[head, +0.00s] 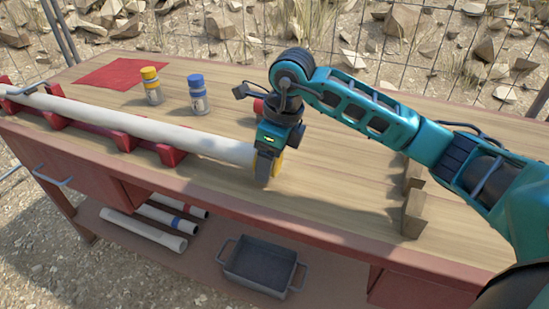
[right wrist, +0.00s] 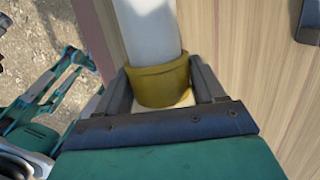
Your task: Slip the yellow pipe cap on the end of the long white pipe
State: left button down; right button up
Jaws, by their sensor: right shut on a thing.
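The long white pipe (head: 130,124) lies along red supports near the table's front edge, its right end at my right gripper (head: 268,178). That gripper is shut on the yellow pipe cap (head: 279,164), mostly hidden behind the fingers in the head view. In the right wrist view, the cap (right wrist: 160,86) sits between the two fingers of my right gripper (right wrist: 163,92). The white pipe (right wrist: 149,35) runs straight into the cap's far rim, and the cap looks lined up around its end. How deep the pipe sits inside is hidden.
A yellow-lidded jar (head: 151,86) and a blue-lidded jar (head: 198,95) stand behind the pipe, near a red cloth (head: 110,72). Wooden blocks (head: 413,205) stand at right. A grey bin (head: 262,266) and several pipes (head: 145,230) lie on the lower shelf.

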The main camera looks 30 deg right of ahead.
pick_arm(q)
jog(key=shift+d, duration=0.1)
pick_arm(e)
jog(key=o, duration=0.9)
pick_arm(q)
jog(key=shift+s+a+r+p, duration=0.3)
jog(key=shift+a+p, duration=0.05)
jog(key=shift+p, duration=0.55)
pick_arm(e)
jog(key=v, duration=1.3)
jog(key=shift+a, duration=0.1)
